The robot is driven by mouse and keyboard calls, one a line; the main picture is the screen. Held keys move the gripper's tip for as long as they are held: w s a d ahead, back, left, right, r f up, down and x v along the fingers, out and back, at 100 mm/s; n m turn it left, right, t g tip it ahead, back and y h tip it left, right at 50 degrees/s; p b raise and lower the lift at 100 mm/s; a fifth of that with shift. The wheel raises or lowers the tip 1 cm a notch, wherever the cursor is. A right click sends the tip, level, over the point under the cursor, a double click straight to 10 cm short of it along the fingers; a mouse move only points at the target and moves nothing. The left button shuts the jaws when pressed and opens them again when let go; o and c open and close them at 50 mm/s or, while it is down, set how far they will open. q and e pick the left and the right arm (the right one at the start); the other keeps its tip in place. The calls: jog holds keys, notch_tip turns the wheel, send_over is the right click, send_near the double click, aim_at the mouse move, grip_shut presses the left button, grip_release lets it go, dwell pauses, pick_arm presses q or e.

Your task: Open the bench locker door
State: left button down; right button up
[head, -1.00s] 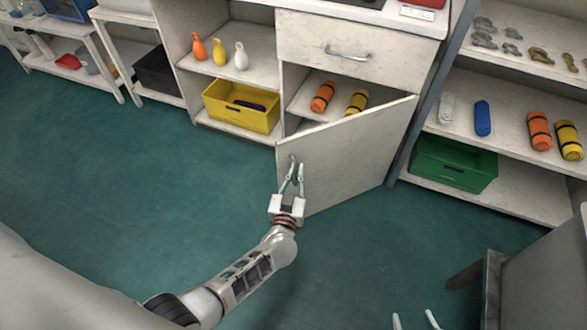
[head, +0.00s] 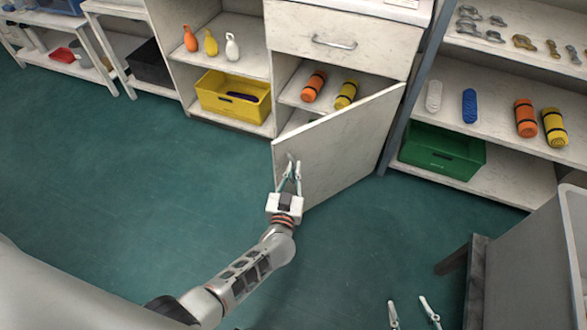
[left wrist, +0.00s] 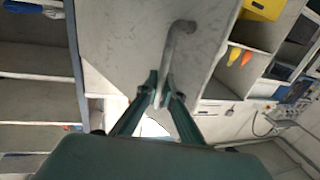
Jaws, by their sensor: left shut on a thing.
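The bench locker door (head: 340,145) is a pale panel standing partly open, swung out from the bench with its hinge side at the right. My left gripper (head: 288,180) is at the door's outer face near its free edge. In the left wrist view the door (left wrist: 130,45) shows close up, and its grey bar handle (left wrist: 178,42) runs down between the fingertips of my left gripper (left wrist: 162,92), which is shut on it. My right gripper (head: 414,312) shows only as two spread, empty fingers at the bottom edge, apart from the door.
Inside the locker an orange roll (head: 313,87) and a yellow roll (head: 346,94) lie on a shelf. A drawer (head: 340,42) is above. A yellow crate (head: 233,97) stands left, a green crate (head: 441,155) right. The floor (head: 130,190) left of the door is clear.

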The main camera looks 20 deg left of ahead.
pick_arm(q)
jog(key=shift+s+a+f, duration=0.1)
jog(key=shift+a+f, duration=0.05)
jog(key=shift+f, duration=0.05)
jog(key=c, duration=2.2)
grip_release()
jog(key=shift+r, duration=0.2)
